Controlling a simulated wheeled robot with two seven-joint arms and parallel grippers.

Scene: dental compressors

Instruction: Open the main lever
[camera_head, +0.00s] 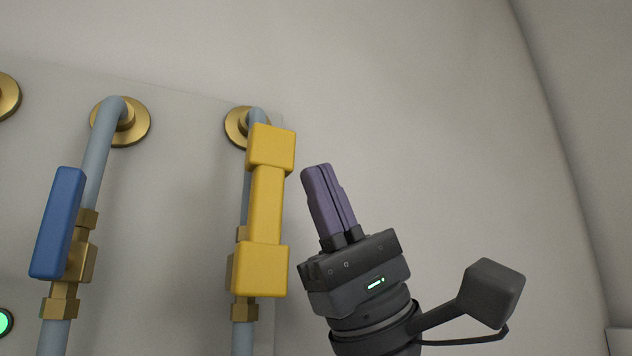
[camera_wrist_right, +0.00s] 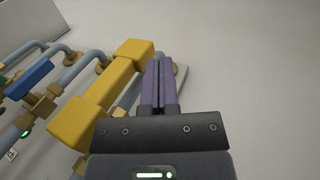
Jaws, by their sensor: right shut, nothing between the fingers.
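A large yellow lever (camera_head: 266,205) sits on a grey-blue pipe with brass fittings, and its long handle lies along the pipe. It also shows in the right wrist view (camera_wrist_right: 105,92), left of the fingers. I cannot tell from the frames whether this is the main lever. My right gripper (camera_head: 318,172) is just right of the yellow lever, apart from it. Its purple fingers are together, with nothing between them; they also show in the right wrist view (camera_wrist_right: 159,65). My left gripper is not in view.
A smaller blue lever (camera_head: 58,223) sits on another pipe to the left. Brass wall flanges (camera_head: 131,121) hold the pipes to a pale panel (camera_head: 170,230). A green light (camera_head: 4,322) shows at the lower left edge. The wall right of my gripper is bare.

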